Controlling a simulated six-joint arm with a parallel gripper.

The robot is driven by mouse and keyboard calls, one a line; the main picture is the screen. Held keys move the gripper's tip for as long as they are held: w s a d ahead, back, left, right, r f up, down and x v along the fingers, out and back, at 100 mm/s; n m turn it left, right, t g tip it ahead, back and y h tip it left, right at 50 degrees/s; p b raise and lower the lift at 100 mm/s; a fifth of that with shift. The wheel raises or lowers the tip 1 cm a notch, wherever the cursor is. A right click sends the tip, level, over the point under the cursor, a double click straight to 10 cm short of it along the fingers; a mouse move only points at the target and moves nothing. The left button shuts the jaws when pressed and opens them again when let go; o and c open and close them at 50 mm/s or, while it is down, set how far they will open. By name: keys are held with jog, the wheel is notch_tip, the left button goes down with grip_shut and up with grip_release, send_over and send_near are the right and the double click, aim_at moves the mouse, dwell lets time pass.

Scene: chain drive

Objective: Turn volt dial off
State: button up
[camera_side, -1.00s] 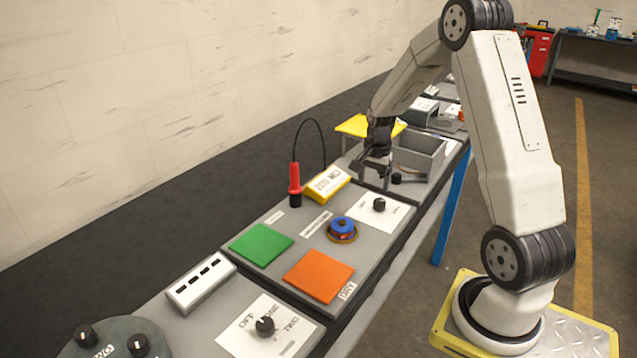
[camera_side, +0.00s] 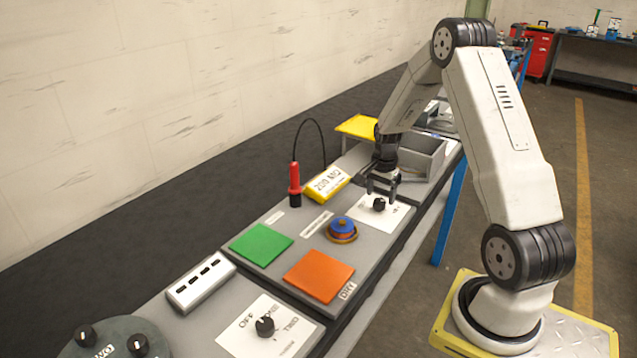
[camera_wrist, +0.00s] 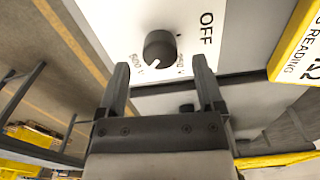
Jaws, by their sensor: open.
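The volt dial is a small black knob (camera_side: 379,203) on a white label plate (camera_side: 398,217) on the grey bench panel. The word "OFF" stands on the plate to the upper right of the knob. My gripper (camera_side: 382,190) is close above the dial in the side view. In the wrist view my gripper (camera_wrist: 160,75) has its two fingers apart, just short of the knob, with nothing between them.
A yellow meter display (camera_side: 327,183) and a red probe (camera_side: 295,185) on a black cable stand left of the dial. A blue-topped coil (camera_side: 343,229), a green pad (camera_side: 261,244) and an orange pad (camera_side: 318,276) lie nearer. A grey bin (camera_side: 425,158) is behind.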

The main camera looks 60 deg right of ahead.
jog(key=shift+f, duration=1.5)
grip_shut()
